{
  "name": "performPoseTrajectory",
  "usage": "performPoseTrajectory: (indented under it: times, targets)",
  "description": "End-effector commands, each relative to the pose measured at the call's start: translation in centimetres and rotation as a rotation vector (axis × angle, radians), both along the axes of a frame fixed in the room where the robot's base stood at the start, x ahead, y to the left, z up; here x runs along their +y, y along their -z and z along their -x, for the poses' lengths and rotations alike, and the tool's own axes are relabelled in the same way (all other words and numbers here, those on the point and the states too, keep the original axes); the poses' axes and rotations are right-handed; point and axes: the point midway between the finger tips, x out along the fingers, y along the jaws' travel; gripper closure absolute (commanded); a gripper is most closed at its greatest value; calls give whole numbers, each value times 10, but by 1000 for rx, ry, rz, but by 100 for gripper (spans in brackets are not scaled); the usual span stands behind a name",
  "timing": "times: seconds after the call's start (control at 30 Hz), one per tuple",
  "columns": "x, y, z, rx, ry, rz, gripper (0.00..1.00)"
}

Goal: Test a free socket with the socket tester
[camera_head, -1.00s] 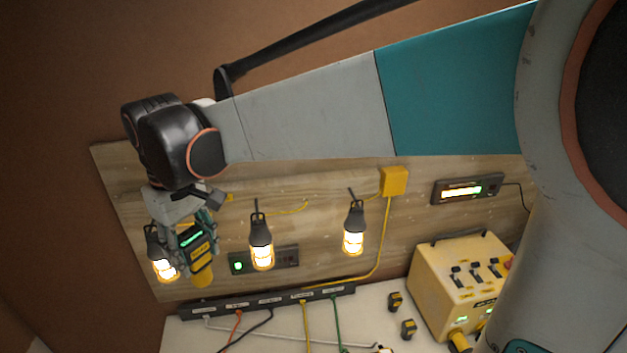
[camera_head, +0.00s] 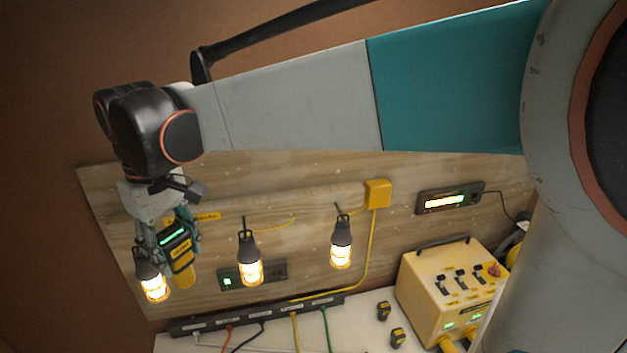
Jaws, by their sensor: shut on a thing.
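My gripper (camera_head: 165,243) is at the left, in front of the wooden board, shut on the socket tester (camera_head: 181,262). The tester is yellow and dark with a lit green display. It hangs tilted in the jaws, beside the left caged lamp and above the power strip. The dark power strip (camera_head: 262,313) runs along the foot of the board. Its labelled positions have white, red, black, yellow and green cords leading from it. I cannot tell which socket is free. A dark panel (camera_head: 268,274) with a green light is on the board, partly behind the middle lamp.
Three lit caged lamps, left (camera_head: 153,287), middle (camera_head: 249,270) and right (camera_head: 341,253), hang before the board (camera_head: 300,180). A yellow switch box (camera_head: 450,290) stands on the white bench at the right. Two small dark-yellow blocks (camera_head: 384,311) (camera_head: 398,338) lie beside it. A lit display (camera_head: 450,198) is mounted above.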

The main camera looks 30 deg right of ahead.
Motion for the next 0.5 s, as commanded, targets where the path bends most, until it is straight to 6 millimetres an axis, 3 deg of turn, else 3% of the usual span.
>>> performPoseTrajectory:
  times: [0.5]
  targets:
    - [0, -33, 2, 0, -1, 0, 88]
